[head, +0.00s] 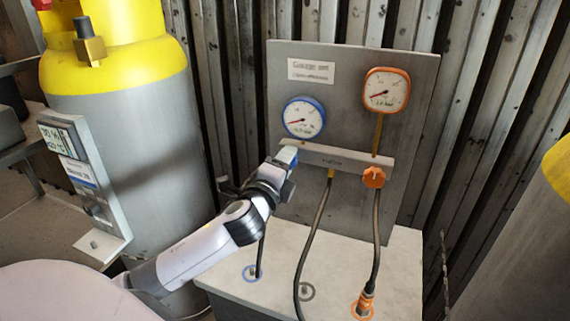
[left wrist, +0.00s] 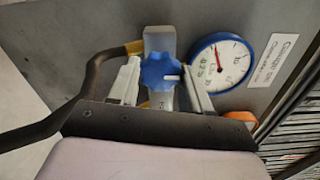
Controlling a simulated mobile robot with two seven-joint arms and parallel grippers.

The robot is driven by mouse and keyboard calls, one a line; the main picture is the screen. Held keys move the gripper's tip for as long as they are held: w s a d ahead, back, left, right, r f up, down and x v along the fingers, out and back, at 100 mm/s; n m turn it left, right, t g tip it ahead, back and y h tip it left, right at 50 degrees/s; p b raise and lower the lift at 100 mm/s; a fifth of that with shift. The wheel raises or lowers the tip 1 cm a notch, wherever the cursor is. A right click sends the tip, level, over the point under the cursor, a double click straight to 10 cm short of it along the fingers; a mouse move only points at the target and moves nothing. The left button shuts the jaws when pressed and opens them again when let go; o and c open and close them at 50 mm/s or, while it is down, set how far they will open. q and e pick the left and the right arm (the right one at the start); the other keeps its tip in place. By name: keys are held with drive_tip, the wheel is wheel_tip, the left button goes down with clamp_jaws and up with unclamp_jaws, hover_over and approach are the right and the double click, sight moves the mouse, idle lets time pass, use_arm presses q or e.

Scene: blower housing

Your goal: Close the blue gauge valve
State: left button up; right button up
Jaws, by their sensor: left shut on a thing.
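The blue gauge valve's knob (left wrist: 160,71) shows in the left wrist view, with a white mark on its right side. My left gripper (head: 284,163) is at the left end of the manifold bar (head: 335,158), below the blue gauge (head: 303,118). In the left wrist view its fingers lie on both sides of the knob, and it is shut on it. In the head view the gripper hides most of the knob. The blue gauge also shows in the left wrist view (left wrist: 220,64), its numbers too blurred to read. My right gripper is not in view.
An orange gauge (head: 386,91) and orange knob (head: 374,177) sit on the right of the grey panel (head: 345,75). Dark hoses (head: 317,235) hang in front of the pale bench (head: 400,275). A grey and yellow tank (head: 125,150) stands close on the left.

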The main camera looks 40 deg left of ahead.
use_arm(q)
drive_tip(key=o, duration=1.1)
drive_tip(key=shift+c, duration=0.2)
drive_tip(key=shift+s, duration=0.1)
drive_tip(key=b+v, duration=0.1)
drive_tip(key=v, duration=0.6)
drive_tip(key=s+d+f+n+g, duration=0.2)
drive_tip(key=s+f+n+g, duration=0.4)
drive_tip(key=s+f+n, duration=0.45)
drive_tip(key=s+d+f+n+g+h, duration=0.25)
drive_tip(key=s+d+f+g, duration=0.2)
drive_tip(key=s, duration=0.25)
drive_tip(key=s+d+f+n+g+h, duration=0.2)
drive_tip(key=s+d+f+n+g, duration=0.1)
drive_tip(key=s+f, duration=0.25)
drive_tip(key=w+d+f+t+h, duration=0.2)
drive_tip(key=f+t, duration=0.4)
drive_tip(key=f, duration=0.3)
drive_tip(key=w+d, duration=0.1)
drive_tip(key=w, duration=0.1)
drive_tip(key=shift+w+m, duration=0.3)
drive_tip(key=shift+w, duration=0.1)
